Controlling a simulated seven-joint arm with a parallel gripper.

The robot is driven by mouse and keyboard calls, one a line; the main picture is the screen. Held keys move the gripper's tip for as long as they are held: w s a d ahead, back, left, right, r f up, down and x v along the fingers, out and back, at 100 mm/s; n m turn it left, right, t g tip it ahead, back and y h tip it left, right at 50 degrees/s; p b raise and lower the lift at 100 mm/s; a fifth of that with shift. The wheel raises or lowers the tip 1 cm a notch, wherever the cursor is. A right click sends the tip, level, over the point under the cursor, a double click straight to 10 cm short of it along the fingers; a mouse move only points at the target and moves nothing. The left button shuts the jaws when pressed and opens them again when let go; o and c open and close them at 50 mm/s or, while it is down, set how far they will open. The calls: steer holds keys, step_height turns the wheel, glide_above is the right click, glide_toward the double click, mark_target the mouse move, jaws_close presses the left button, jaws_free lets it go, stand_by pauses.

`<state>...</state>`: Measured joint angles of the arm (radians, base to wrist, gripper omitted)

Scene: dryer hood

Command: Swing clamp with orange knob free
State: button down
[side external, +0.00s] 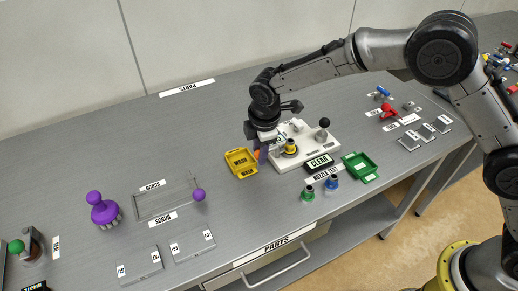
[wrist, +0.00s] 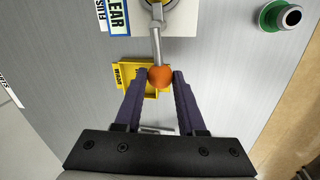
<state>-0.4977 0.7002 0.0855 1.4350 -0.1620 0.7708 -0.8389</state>
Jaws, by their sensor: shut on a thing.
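The clamp's orange knob (wrist: 160,76) sits at the end of a thin metal lever (wrist: 157,40) in the wrist view. The lever runs up to a pivot on the white fixture plate (wrist: 180,20). My gripper (wrist: 161,84) is shut on the orange knob, with one dark purple finger on each side. In the side external view my gripper (side external: 262,152) is low at the left end of the white fixture plate (side external: 327,146). There the fingers and wrist hide most of the knob and lever.
A yellow tray (side external: 241,162) lies beside my gripper. A black-knobbed part (side external: 323,125) stands on the plate. Green and blue nozzles (side external: 332,183) are in front.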

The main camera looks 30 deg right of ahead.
steer(key=n, duration=0.1)
steer(key=s+n, duration=0.2)
steer(key=shift+d+r+n+y, duration=0.1)
steer(key=shift+d+n+y, duration=0.2)
steer(key=shift+n, duration=0.1)
steer(key=n, duration=0.1)
steer(key=s+d+n, duration=0.1)
steer(key=n, duration=0.1)
steer(key=s+n+y, duration=0.1)
steer(key=n, duration=0.1)
steer(key=shift+d+g, duration=0.3)
steer(key=shift+d, duration=0.05)
steer(key=n, duration=0.1)
steer(key=d+n, duration=0.1)
steer(key=n, duration=0.1)
steer(key=d+n, duration=0.1)
steer(key=shift+s+n+g+y, duration=0.3)
steer(key=shift+s+n, duration=0.1)
steer(key=shift+s+d+n+g, duration=0.1)
steer(key=shift+d+n, duration=0.15)
steer(key=shift+n, duration=0.35)
steer(key=shift+w+d+n+g, duration=0.1)
steer(key=shift+d+n, duration=0.2)
steer(key=shift+n, duration=0.3)
steer(key=shift+s+d+n+g, duration=0.1)
steer(key=shift+d+n, duration=0.15)
steer(key=shift+n, duration=0.35)
steer(key=shift+d, duration=0.1)
steer(key=c, duration=0.5)
jaws_free()
